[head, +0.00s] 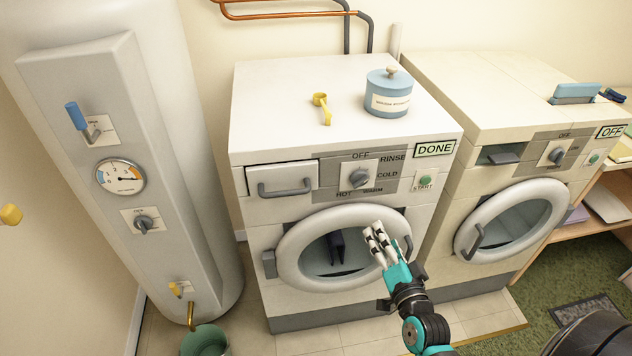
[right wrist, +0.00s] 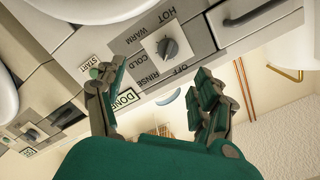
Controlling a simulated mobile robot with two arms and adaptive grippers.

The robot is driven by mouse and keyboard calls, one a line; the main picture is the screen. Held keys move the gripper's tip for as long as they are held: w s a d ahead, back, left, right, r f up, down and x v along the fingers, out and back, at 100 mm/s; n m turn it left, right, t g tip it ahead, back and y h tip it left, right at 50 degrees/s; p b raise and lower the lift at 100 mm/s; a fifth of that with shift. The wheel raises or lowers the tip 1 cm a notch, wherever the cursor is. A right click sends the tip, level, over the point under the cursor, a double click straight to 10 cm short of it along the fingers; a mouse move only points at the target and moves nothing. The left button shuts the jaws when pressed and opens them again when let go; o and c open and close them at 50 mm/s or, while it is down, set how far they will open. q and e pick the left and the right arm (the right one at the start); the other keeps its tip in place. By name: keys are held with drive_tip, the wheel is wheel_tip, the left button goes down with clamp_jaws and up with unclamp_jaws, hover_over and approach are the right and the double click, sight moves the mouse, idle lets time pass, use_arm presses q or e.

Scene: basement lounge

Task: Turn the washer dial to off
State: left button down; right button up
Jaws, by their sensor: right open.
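The washer (head: 300,100) is the left machine, with a small grey dial (head: 359,177) on its front panel. OFF is above the dial, RINSE and COLD are to its right, and WARM and HOT are below. I cannot tell surely which mark the knob points to. The dial also shows in the right wrist view (right wrist: 168,47), upside down, ahead of the fingers. My right gripper (head: 376,238) is open and empty in front of the washer door, below the dial and apart from it. My left gripper is not in view.
A DONE display (head: 434,149) and a green START button (head: 425,182) are right of the dial. A drawer handle (head: 285,188) juts out at left. The round washer door (head: 290,255) is below. A second machine (head: 490,110) reading OFF stands right. A water heater (head: 90,70) stands left.

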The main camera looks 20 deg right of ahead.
wheel_tip(320, 180, up, 2)
drive_tip(key=p, duration=0.1)
approach(365, 181)
drive_tip(key=shift+t, duration=0.3)
drive_tip(key=p+x, duration=0.1)
drive_tip(key=x, duration=0.3)
drive_tip(key=p+x, duration=0.1)
drive_tip(key=x, duration=0.4)
drive_tip(key=shift+s+d+f, duration=0.1)
drive_tip(key=shift+f, duration=0.1)
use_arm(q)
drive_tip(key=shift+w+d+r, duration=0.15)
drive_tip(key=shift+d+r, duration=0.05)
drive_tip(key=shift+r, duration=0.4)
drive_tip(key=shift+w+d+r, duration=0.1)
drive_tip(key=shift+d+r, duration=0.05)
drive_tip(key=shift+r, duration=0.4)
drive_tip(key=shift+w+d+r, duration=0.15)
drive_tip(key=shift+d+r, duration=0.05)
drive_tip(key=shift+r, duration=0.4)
use_arm(e)
drive_tip(key=shift+w+d, duration=0.1)
drive_tip(key=shift+w, duration=0.55)
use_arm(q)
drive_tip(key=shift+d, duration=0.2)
use_arm(e)
drive_tip(key=shift+c, duration=0.4)
drive_tip(key=shift+c, duration=1.1)
drive_tip(key=c, duration=0.8)
